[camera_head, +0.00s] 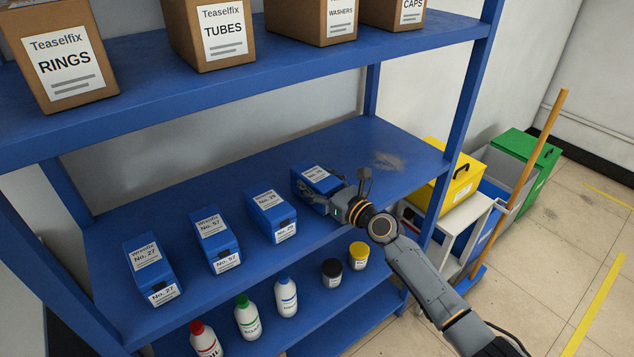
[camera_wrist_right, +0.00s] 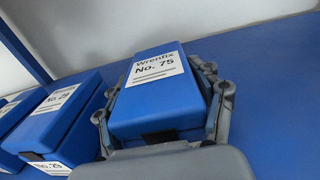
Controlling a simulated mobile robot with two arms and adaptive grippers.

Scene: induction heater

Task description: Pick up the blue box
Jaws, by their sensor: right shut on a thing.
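A blue box (camera_head: 318,178) with a white label sits at the right end of the row of blue boxes on the middle shelf. In the right wrist view its label reads "Wrenfix No. 75" on the blue box (camera_wrist_right: 160,90). My right gripper (camera_head: 331,199) is shut on this box, with its fingers along both sides, as the right wrist view of the gripper (camera_wrist_right: 163,120) also shows. Whether the box still touches the shelf I cannot tell. My left gripper is not in view.
More blue boxes stand left on the shelf (camera_head: 400,150): one (camera_head: 270,214), another (camera_head: 214,238) and No. 27 (camera_head: 150,268). Bottles (camera_head: 247,318) and jars (camera_head: 332,271) stand below. Cardboard boxes (camera_head: 65,55) fill the upper shelf. A yellow case (camera_head: 460,180) and broom stand right.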

